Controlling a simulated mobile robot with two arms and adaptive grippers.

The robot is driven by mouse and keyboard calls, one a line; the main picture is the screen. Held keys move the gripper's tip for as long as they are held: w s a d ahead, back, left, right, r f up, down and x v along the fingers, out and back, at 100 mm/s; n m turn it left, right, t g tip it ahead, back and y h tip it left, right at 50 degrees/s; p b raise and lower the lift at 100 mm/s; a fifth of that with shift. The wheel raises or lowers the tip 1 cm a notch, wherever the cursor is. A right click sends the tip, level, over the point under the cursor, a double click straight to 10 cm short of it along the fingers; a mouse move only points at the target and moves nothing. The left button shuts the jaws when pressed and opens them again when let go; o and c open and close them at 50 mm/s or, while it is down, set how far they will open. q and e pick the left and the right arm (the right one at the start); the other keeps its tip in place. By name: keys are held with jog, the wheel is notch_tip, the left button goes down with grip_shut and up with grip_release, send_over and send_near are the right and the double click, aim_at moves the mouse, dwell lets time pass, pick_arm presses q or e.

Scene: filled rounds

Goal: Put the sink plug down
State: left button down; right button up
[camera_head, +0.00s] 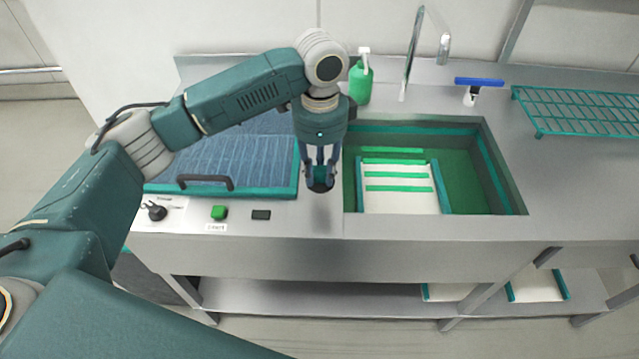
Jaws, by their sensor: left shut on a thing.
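My left gripper (320,172) points down over the steel counter (315,215), between the blue ribbed panel and the sink. It is shut on a small dark round thing, the sink plug (320,186), seen between and below the fingertips. I cannot tell whether the plug touches the counter. The sink (470,180) is a green-walled basin just right of the gripper, with a white and teal rack-like piece inside. My right gripper is not in view.
A green soap bottle (360,83) and a tap (410,55) stand behind the sink. A teal wire rack (580,110) lies at right. The panel (225,160) with a dark handle is at left. A black knob (156,211) and green button (219,212) sit at the front.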

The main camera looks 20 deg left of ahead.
aim_at(321, 182)
pick_arm(q)
jog(key=shift+f, duration=0.8)
notch_tip(321, 182, down, 4)
jog(key=shift+f+p, duration=0.1)
jog(key=shift+p, duration=0.3)
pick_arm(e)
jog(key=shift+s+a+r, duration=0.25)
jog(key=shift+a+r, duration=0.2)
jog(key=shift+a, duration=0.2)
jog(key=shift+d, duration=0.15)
pick_arm(q)
jog(key=c, duration=1.4)
grip_release()
jog(key=shift+f, duration=0.1)
jog(key=shift+c, duration=0.2)
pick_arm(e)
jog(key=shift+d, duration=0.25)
pick_arm(q)
jog(key=shift+w, duration=0.1)
